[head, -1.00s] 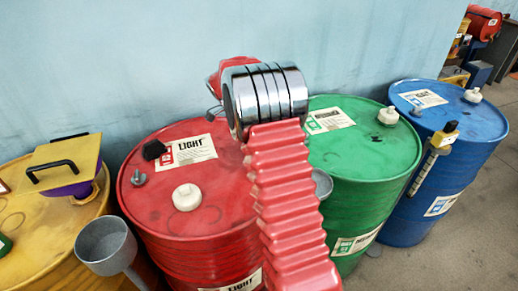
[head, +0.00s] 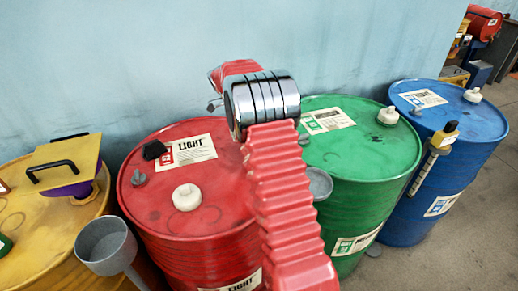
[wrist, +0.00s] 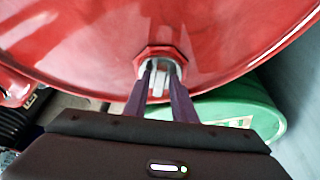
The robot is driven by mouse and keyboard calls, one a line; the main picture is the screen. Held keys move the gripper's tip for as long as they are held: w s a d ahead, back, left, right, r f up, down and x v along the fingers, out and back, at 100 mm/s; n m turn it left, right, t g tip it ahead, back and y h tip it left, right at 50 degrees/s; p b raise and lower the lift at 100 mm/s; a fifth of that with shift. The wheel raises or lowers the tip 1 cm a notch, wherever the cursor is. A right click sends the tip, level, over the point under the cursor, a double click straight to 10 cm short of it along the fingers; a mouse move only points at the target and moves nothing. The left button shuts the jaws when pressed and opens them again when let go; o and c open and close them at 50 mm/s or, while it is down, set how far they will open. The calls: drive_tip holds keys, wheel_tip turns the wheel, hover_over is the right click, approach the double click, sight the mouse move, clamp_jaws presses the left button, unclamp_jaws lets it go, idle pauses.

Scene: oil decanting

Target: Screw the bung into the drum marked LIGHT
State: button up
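The red drum marked LIGHT (head: 215,215) stands in the middle of the head view; its lid also fills the upper wrist view (wrist: 80,30). In the wrist view, a pale grey bung (wrist: 158,75) sits between my gripper's two dark fingers (wrist: 161,82), which appear closed on it. A red hexagonal collar (wrist: 160,50) shows around or just behind the bung, near the lid's edge. I cannot tell how deep the bung sits. In the head view my arm hides the gripper and this part of the lid.
The LIGHT lid bears a white cap (head: 187,197), a grey fitting (head: 138,178) and a black piece (head: 154,150). A green drum (head: 360,165) stands close at right, a blue drum (head: 460,130) beyond. A yellow drum (head: 40,230) and grey funnel (head: 105,245) are at left. A wall is behind.

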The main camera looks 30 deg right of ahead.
drive_tip(key=shift+o, duration=0.8)
drive_tip(key=v, duration=1.3)
drive_tip(key=shift+r, duration=0.35)
drive_tip(key=shift+w+a, duration=0.1)
drive_tip(key=shift+w, duration=0.05)
